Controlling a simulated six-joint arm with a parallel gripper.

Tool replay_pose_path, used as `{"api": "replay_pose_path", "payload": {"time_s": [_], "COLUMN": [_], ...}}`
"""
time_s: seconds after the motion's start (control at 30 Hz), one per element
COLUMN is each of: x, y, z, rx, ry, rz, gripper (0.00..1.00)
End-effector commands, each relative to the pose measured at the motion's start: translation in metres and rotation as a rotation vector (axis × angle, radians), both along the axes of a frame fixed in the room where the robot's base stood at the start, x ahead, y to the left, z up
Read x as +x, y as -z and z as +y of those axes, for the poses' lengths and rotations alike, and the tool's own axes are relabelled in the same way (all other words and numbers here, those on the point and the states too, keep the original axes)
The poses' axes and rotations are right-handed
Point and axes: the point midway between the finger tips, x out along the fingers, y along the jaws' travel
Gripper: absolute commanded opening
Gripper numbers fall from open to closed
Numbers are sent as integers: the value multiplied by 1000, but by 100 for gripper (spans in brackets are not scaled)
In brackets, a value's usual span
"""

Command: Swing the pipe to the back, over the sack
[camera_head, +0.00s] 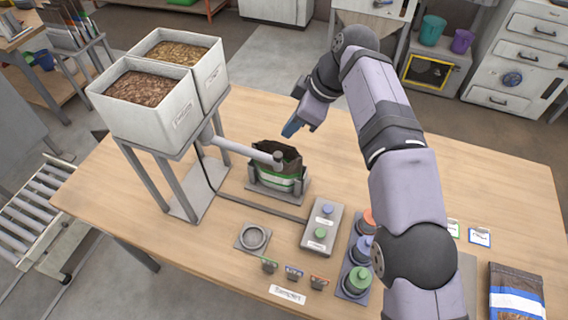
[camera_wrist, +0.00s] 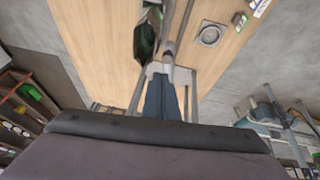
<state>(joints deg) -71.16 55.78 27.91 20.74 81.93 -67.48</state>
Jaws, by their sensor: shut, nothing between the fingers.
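The pale grey pipe (camera_head: 240,148) runs from under the hoppers to the right. Its capped end (camera_head: 278,158) overlaps the sack's open mouth in the head view, and seems to stand above it. The sack (camera_head: 277,180), dark with a green and white band, stands upright and open in a grey holder (camera_head: 290,195). My gripper (camera_head: 291,128) is shut and empty, behind and above the sack, touching nothing that I can see. The wrist view shows its closed blue fingers (camera_wrist: 161,96), part of the sack (camera_wrist: 146,40) and a grey tube (camera_wrist: 181,25), likely the pipe.
Two white hoppers (camera_head: 140,113) of brown pellets stand on a grey frame at left. In front are a ring on a plate (camera_head: 253,238), a button box (camera_head: 322,226) and coloured knobs (camera_head: 357,280). A filled bag (camera_head: 517,290) lies front right. The table's back right is clear.

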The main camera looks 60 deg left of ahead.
Motion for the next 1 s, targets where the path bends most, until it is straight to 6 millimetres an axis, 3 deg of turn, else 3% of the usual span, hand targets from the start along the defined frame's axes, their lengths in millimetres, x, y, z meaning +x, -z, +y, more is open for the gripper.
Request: {"api": "replay_pose_path", "payload": {"time_s": [0.1,0.2,0.3,0.43,0.57,0.7,0.9,1.0], "x": [-3,-11,-20,-33,-43,-49,-46,-38], "y": [-41,-67,-82,-87,-77,-53,13,10], "z": [-6,-26,-51,-85,-115,-132,-134,-121], "rx": [124,174,200,226,242,232,194,262], "ry": [-2,-3,-3,4,2,-11,-45,-74], "rz": [-43,-59,-65,-68,-73,-79,-96,-148], "gripper": [0,0,0,0,0,0,0,0]}}
